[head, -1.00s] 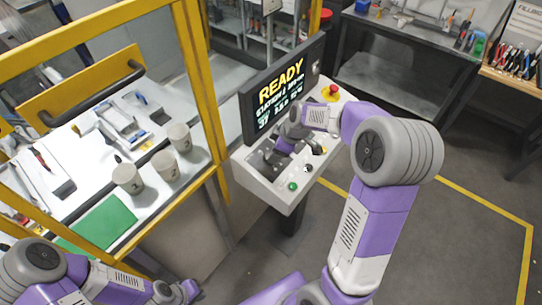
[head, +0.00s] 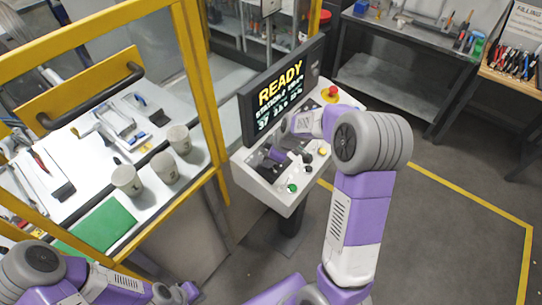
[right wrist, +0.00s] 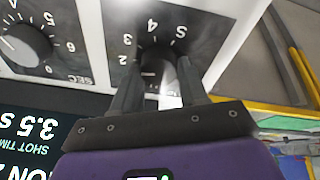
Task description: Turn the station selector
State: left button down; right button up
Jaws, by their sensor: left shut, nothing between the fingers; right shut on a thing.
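The station selector (right wrist: 153,62) is a dark knob on a black plate (right wrist: 205,22) with numbers around it, including 2, 3 and 4. My right gripper (right wrist: 158,82) is shut on the knob, one finger on each side; the fingers hide part of it. In the head view my right arm reaches over the light grey console (head: 246,166), and its hand covers the selector there. The console screen (head: 281,88) reads READY with a station line below. My left gripper (head: 187,291) is shut and empty at the bottom left, away from the console.
A second dial (right wrist: 25,42) marked SEC sits beside the selector. A red emergency button (head: 330,93), a green button (head: 292,188) and a yellow button (head: 323,152) are on the console. A yellow frame (head: 203,95) and bench with several cups stand left. Floor at right is clear.

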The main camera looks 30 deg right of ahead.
jog(key=shift+c, duration=0.8)
jog(key=shift+m, duration=0.4)
jog(key=m+p, duration=0.1)
jog(key=m, duration=0.1)
jog(key=shift+r+m, duration=0.1)
jog(key=shift+m, duration=0.3)
jog(key=shift+w+m+h+p, duration=0.1)
jog(key=shift+m+h+p, duration=0.7)
jog(key=shift+m, duration=1.4)
jog(key=o, duration=1)
jog(key=shift+o, duration=0.2)
